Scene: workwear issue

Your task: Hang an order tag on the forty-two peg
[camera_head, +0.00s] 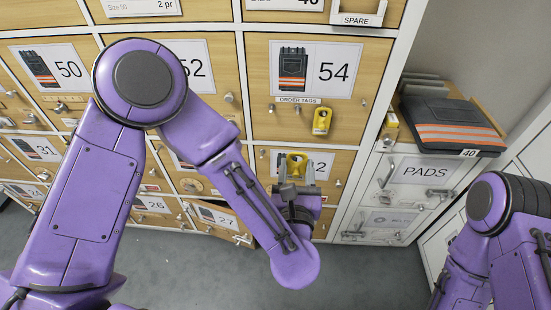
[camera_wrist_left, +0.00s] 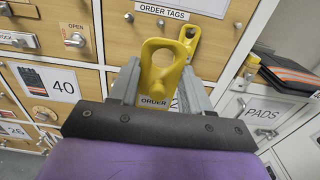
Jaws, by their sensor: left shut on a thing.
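My left gripper (camera_head: 297,187) is shut on a yellow order tag (camera_head: 296,163). In the left wrist view the tag (camera_wrist_left: 158,75) stands upright between the fingers (camera_wrist_left: 157,92), its holed end up and the word ORDER low on it. It is in front of a drawer card (camera_head: 319,166) whose visible digit is 2; the rest is covered. I cannot make out the forty-two peg behind my gripper. A second yellow tag (camera_head: 322,122) hangs at the right below the ORDER TAGS strip (camera_head: 298,100), under the 54 card. My right gripper is out of the picture.
The drawer wall has numbered cards, knobs and latches around my gripper. A grey PADS locker (camera_head: 420,172) stands to the right, with a dark folded garment with orange stripes (camera_head: 450,125) on top. Grey floor (camera_head: 190,270) is open below.

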